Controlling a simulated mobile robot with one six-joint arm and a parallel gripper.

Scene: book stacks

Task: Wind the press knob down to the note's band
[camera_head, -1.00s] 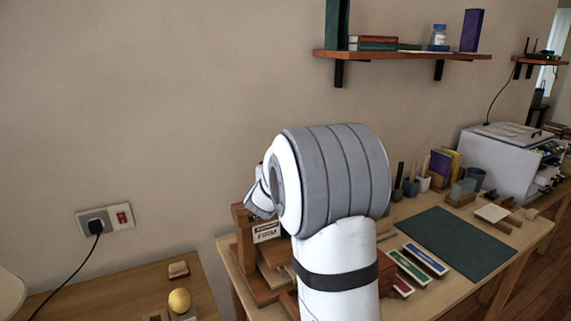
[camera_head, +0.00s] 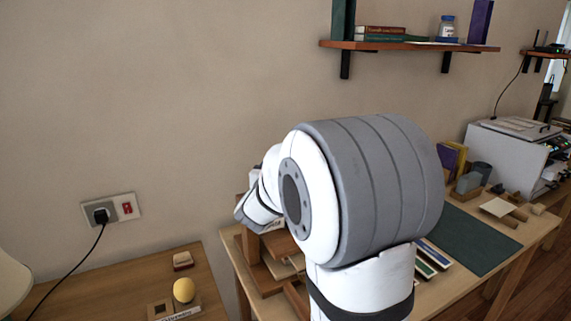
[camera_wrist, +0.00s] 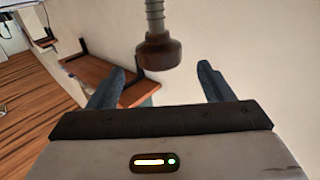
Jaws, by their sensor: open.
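In the wrist view the press knob (camera_wrist: 158,53), a dark reddish-brown knob on a grey threaded screw (camera_wrist: 155,14), shows at the top centre. My gripper (camera_wrist: 162,75) is open, with its two blue-grey fingers apart. The knob lies between the fingers in the picture; I cannot tell how near it is in depth, and no finger is seen touching it. In the head view the wooden press (camera_head: 262,272) stands on the desk's left end, mostly hidden behind my arm. The note and its band cannot be made out.
The desk holds a dark green mat (camera_head: 472,238), bound strips (camera_head: 432,258) and a white machine (camera_head: 505,155). A wall shelf (camera_head: 410,46) hangs above. A side table (camera_head: 140,285) with a yellow ball (camera_head: 184,290) stands at the left.

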